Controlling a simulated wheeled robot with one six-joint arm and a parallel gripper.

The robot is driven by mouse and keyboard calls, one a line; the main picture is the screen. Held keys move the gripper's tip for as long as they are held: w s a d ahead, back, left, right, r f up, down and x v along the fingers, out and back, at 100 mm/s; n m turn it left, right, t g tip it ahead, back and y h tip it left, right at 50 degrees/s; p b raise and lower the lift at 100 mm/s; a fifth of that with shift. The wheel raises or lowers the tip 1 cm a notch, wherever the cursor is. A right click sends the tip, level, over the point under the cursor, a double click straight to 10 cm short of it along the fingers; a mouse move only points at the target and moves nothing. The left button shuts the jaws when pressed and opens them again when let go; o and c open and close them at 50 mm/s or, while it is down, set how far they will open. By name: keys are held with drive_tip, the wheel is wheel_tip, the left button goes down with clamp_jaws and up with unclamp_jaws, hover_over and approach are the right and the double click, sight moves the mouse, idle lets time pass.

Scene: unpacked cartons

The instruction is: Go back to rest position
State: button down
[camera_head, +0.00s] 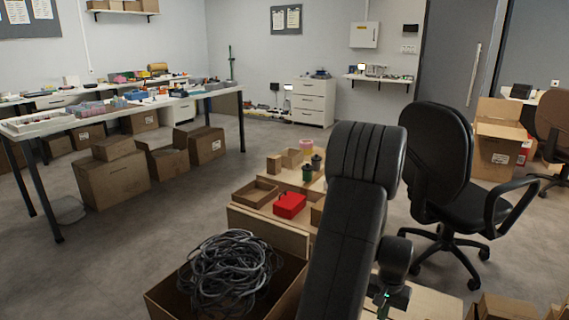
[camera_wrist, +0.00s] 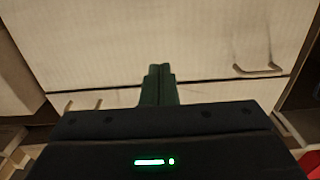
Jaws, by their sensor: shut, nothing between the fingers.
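My gripper (camera_wrist: 159,85) shows in the wrist view with its two dark green fingers together and nothing between them. It points toward a pale, cream-coloured panelled surface (camera_wrist: 150,35) with a handle (camera_wrist: 258,70) at the right. I cannot tell how far the fingertips are from that surface. In the head view my dark arm rises at the centre right and bends down toward the bottom edge. The gripper's fingers cannot be made out there.
A box of dark cables (camera_head: 232,270) stands at the bottom, left of my arm. A red box (camera_head: 289,205) sits beyond it among wooden trays (camera_head: 255,193). A black office chair (camera_head: 440,150) stands close on the right. Open floor (camera_head: 150,235) lies to the left.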

wheel_tip(320, 180, up, 6)
drive_tip(key=p, duration=0.4)
wheel_tip(320, 180, down, 11)
drive_tip(key=b, duration=0.9)
drive_tip(key=shift+f, duration=0.1)
drive_tip(key=s+a+r+p, duration=0.7)
drive_tip(key=s+a+r, duration=0.1)
drive_tip(key=s+r, duration=0.45)
wheel_tip(320, 180, up, 10)
drive_tip(key=p, duration=0.9)
drive_tip(key=shift+s+r, duration=0.15)
drive_tip(key=shift+s, duration=0.05)
